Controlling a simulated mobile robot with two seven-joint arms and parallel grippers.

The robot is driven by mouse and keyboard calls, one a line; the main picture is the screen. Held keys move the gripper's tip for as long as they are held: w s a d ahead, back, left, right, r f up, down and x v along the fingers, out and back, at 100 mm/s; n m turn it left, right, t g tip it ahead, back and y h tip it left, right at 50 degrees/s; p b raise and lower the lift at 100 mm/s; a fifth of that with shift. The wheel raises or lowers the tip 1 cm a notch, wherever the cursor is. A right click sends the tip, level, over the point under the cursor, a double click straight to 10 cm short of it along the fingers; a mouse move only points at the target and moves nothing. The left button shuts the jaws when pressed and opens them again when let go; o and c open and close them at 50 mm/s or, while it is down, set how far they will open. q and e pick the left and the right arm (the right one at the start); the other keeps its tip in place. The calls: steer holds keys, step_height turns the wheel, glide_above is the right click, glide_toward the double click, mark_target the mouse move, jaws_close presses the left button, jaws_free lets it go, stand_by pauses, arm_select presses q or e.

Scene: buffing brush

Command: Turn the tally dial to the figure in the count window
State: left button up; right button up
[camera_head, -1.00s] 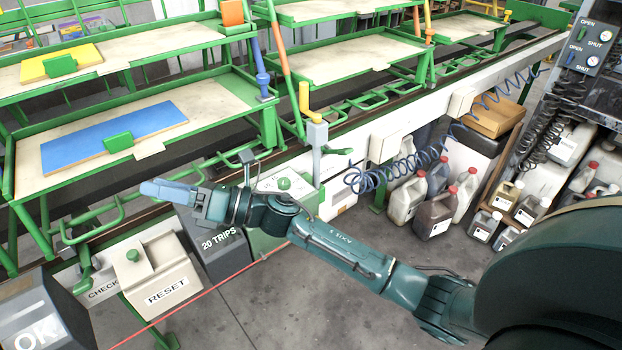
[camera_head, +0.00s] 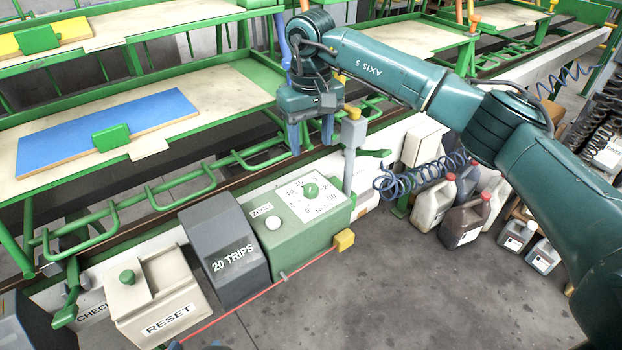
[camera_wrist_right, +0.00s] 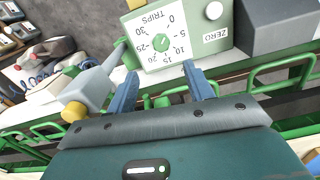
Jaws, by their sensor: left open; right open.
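The tally dial is a green knob (camera_head: 311,190) on a white plate with figures from 0 to 30, on a green box (camera_head: 300,225). The dark count window box (camera_head: 225,240) beside it reads 20 TRIPS. My right gripper (camera_head: 311,147) is open and empty, above and behind the dial, fingers pointing down. In the right wrist view the dial (camera_wrist_right: 161,44) shows just beyond and between the two blue fingertips (camera_wrist_right: 161,72), apart from them. I cannot clearly tell which figure the knob points to. Only blue tips of my left gripper (camera_head: 194,346) show at the bottom edge, apart.
A white ZERO button (camera_head: 273,223) is beside the dial. A grey post with a yellow top (camera_head: 353,135) stands close to the right gripper. A RESET box (camera_head: 160,300) is at left. Green racks (camera_head: 215,115) rise behind; jugs (camera_head: 465,220) stand on the floor.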

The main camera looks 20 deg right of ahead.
mark_target(311, 187)
step_height(311, 187, down, 12)
steer(key=shift+r, duration=0.2)
steer(key=c, duration=1)
